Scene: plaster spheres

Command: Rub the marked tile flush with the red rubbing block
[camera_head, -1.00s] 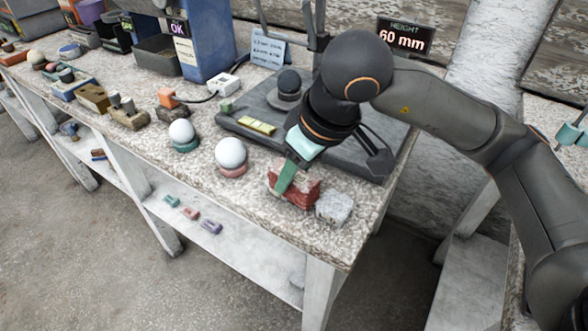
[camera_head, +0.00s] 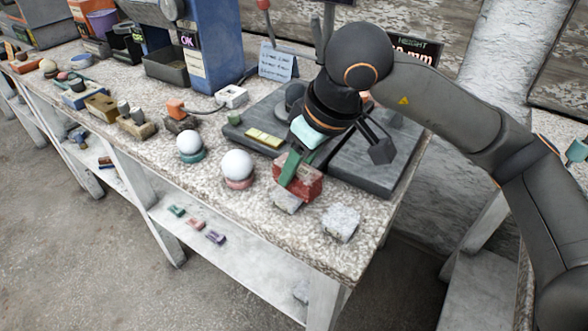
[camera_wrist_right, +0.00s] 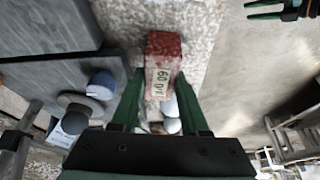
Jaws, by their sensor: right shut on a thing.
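My right gripper (camera_head: 288,172) has green fingers and is shut on the red rubbing block (camera_head: 308,184), at the front right of the speckled bench. In the right wrist view the block (camera_wrist_right: 163,50) sits between the fingertips (camera_wrist_right: 163,78) with a "60 grit" label facing the camera. A pale grey tile (camera_head: 287,204) shows just below and in front of the block; I cannot tell whether they touch. Another pale tile (camera_head: 341,223) lies clear to the right. No mark is readable on either. My left gripper (camera_wrist_right: 265,10) shows at the wrist view's top right, green fingers apart.
A dark slab (camera_head: 385,178) with a stand lies behind the block. Two white spheres (camera_head: 237,165) (camera_head: 190,143) rest on coloured rings to the left. A height display (camera_head: 415,48) is partly hidden by my arm. Bare bench lies in front of the spheres.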

